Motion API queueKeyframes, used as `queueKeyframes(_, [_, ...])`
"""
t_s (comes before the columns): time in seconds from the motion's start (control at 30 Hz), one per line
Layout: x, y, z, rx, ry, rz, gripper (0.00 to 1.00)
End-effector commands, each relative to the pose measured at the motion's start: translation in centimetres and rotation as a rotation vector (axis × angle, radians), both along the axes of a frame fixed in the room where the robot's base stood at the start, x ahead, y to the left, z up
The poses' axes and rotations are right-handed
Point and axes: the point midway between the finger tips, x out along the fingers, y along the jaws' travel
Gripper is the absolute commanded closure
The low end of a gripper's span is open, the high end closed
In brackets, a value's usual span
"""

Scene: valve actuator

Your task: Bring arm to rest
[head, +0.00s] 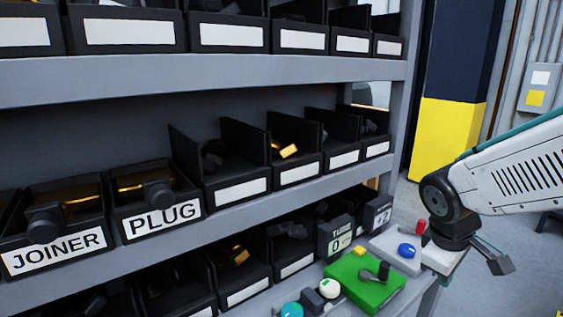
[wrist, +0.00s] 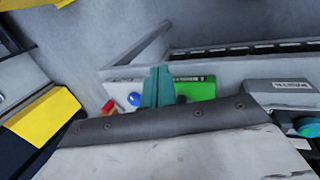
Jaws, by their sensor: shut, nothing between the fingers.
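My gripper (wrist: 158,85) shows in the wrist view as two teal fingers pressed together with nothing between them. It is in the air, apart from the bench in the view. In the head view my arm (head: 515,170) comes in from the right and bends down at a dark wrist joint; I cannot make out the fingertips there. Behind the fingers in the wrist view is a green block (wrist: 195,88), partly hidden by them. The green block (head: 350,285) also shows in the head view, with a dark lever-like part on top.
A grey shelf (head: 230,75) with rows of black bins fills the left, including bins labelled JOINER (head: 55,252) and PLUG (head: 160,220). A blue button (head: 407,250) and a red part (head: 421,227) are near my wrist. A yellow-and-navy pillar (head: 445,140) stands behind.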

Motion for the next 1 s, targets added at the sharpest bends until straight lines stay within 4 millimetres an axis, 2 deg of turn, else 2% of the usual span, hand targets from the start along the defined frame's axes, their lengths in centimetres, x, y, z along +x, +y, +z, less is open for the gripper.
queueKeyframes(0.03, [-2.7,0.4,1.2,0.044,0.005,-0.132,1.0])
queueKeyframes(0.1, [-6.4,1.3,2.3,0.112,0.027,-0.312,1.0])
queueKeyframes(0.2, [-10.9,2.9,3.8,0.202,0.054,-0.5,1.0])
queueKeyframes(0.33, [-14.5,4.4,5.2,0.293,0.052,-0.601,1.0])
queueKeyframes(0.43, [-15.5,4.9,6.0,0.332,0.012,-0.604,1.0])
queueKeyframes(0.6, [-15.8,4.8,6.9,0.346,-0.039,-0.595,1.0])
queueKeyframes(1.0, [-15.8,4.7,7.0,0.346,-0.042,-0.593,1.0])
